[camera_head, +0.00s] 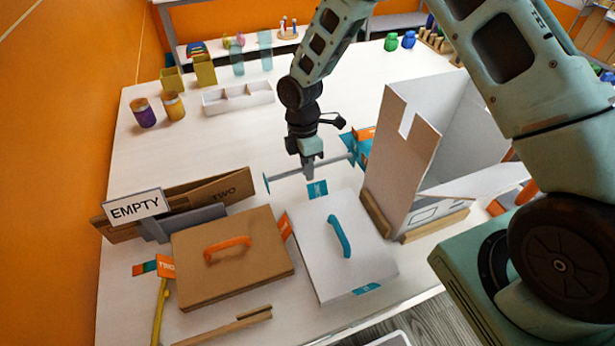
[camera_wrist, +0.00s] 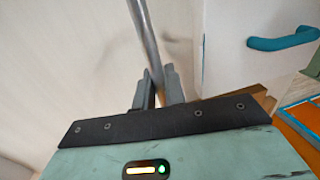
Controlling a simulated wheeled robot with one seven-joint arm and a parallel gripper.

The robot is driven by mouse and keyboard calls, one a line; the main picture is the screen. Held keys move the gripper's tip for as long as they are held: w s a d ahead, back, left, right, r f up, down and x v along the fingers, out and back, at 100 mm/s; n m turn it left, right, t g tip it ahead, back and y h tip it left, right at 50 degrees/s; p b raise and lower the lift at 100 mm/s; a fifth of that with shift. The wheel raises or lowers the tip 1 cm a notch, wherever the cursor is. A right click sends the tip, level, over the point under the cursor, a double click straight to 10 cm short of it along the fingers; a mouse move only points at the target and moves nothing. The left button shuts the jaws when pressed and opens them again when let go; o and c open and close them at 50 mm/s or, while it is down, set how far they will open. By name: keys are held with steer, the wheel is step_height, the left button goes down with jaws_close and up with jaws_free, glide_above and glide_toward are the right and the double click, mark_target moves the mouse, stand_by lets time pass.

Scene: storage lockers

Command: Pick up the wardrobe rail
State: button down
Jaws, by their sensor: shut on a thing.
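The wardrobe rail (camera_head: 288,175) is a thin grey bar with a flat teal end plate, seen above the white table in the head view. My gripper (camera_head: 308,172) is shut on the rail near its middle. In the wrist view the rail (camera_wrist: 146,40) runs up from between my two fingers (camera_wrist: 157,88). The rail's right end lies close to a teal and orange piece; I cannot tell whether they touch. How far the rail is above the table is hard to judge.
A white lid with a teal handle (camera_head: 340,236) and a cardboard lid with an orange handle (camera_head: 228,248) lie in front. A tall white open box (camera_head: 400,150) stands to the right. An "EMPTY" sign (camera_head: 135,206) is at left.

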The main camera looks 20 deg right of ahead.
step_height(320, 180, up, 6)
steer(key=shift+f+b, duration=0.1)
steer(key=shift+b, duration=0.45)
steer(key=shift+r+p, duration=1.45)
steer(key=shift+r, duration=0.45)
